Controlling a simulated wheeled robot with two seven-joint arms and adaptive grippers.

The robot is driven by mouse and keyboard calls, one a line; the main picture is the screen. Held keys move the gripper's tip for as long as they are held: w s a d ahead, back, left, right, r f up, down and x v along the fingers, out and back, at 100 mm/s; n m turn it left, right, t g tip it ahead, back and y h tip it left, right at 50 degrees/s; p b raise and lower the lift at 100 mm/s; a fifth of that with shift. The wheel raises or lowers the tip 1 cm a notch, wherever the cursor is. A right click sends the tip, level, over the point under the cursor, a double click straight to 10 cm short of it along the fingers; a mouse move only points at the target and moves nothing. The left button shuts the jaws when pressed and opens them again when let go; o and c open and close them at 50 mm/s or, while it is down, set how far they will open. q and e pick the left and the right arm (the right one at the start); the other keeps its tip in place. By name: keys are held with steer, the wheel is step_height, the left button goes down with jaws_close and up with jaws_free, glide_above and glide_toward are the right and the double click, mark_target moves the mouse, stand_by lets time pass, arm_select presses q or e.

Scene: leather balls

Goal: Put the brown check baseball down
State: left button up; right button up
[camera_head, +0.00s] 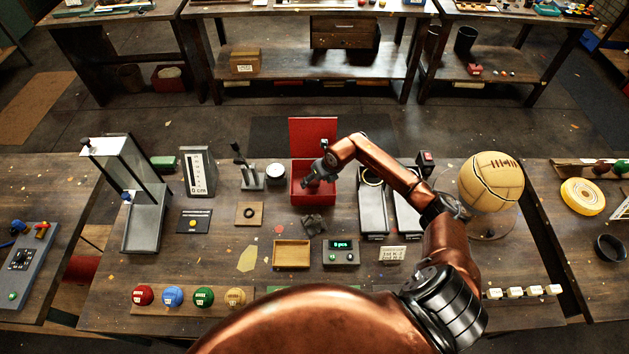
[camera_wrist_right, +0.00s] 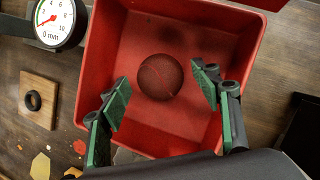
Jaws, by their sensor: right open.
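A dark brown ball (camera_wrist_right: 160,77), which I take for the brown check baseball, lies on the floor of the red box in the right wrist view; its check pattern is too dark to make out. The red box (camera_head: 298,197) stands on the workbench with its lid raised at the back; its wall also shows in the wrist view (camera_wrist_right: 96,50). My right gripper (camera_head: 311,184) is over the box opening. In the wrist view its green-padded fingers (camera_wrist_right: 163,88) are spread to either side of the ball, apart from it. My left gripper is not in view.
Left of the box are a white dial gauge (camera_head: 276,174) and a lever stand (camera_head: 250,178). Right of it are grey rail units (camera_head: 372,212). A wooden tray (camera_head: 291,254) and a green display (camera_head: 341,252) are nearer me. A large tan ball (camera_head: 491,181) stands at right.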

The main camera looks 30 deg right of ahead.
steer(key=v, duration=1.1)
steer(key=shift+r, duration=0.35)
steer(key=shift+s, duration=0.1)
